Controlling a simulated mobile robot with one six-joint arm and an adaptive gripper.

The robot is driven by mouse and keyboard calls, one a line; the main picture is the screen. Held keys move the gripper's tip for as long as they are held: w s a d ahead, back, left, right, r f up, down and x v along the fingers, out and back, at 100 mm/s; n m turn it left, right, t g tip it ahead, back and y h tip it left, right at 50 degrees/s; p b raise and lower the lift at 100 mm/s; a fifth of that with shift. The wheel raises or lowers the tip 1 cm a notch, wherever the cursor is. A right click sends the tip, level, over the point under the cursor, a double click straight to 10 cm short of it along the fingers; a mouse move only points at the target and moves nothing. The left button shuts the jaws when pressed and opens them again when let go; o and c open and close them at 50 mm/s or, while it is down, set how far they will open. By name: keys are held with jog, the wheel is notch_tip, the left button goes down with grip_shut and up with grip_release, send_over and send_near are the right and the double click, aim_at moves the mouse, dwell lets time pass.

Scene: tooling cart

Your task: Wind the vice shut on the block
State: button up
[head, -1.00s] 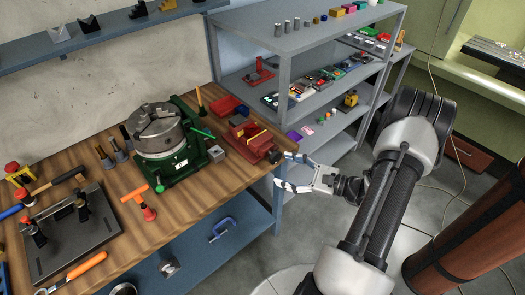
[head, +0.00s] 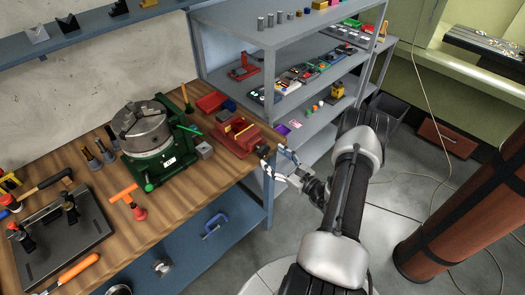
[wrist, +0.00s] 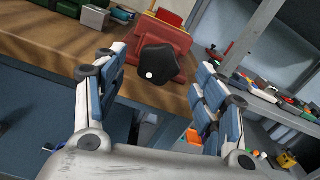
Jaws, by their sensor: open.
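The red vice (head: 231,143) sits at the right end of the wooden bench top. A yellow block (head: 243,128) shows as a thin strip between its jaws; whether both jaws touch it I cannot tell. The vice's black knob (head: 263,150) faces my arm at the bench edge. In the wrist view the black knob (wrist: 158,65) is in front of the red vice body (wrist: 166,36). My gripper (head: 277,163) is open and empty, its fingers pointing at the knob. In the wrist view the fingers of my gripper (wrist: 161,62) lie either side of the knob, apart from it.
A green machine with a grey chuck (head: 146,130) stands left of the vice, with a small grey block (head: 204,150) between. A red bin (head: 210,102) lies behind. A grey shelf unit (head: 270,40) rises close on the right. The floor right of the bench is mostly clear.

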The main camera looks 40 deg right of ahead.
aim_at(265, 152)
jog(key=w, duration=0.6)
jog(key=shift+w+a+b, duration=0.3)
jog(key=shift+w+b, duration=0.05)
jog(key=c, duration=1.1)
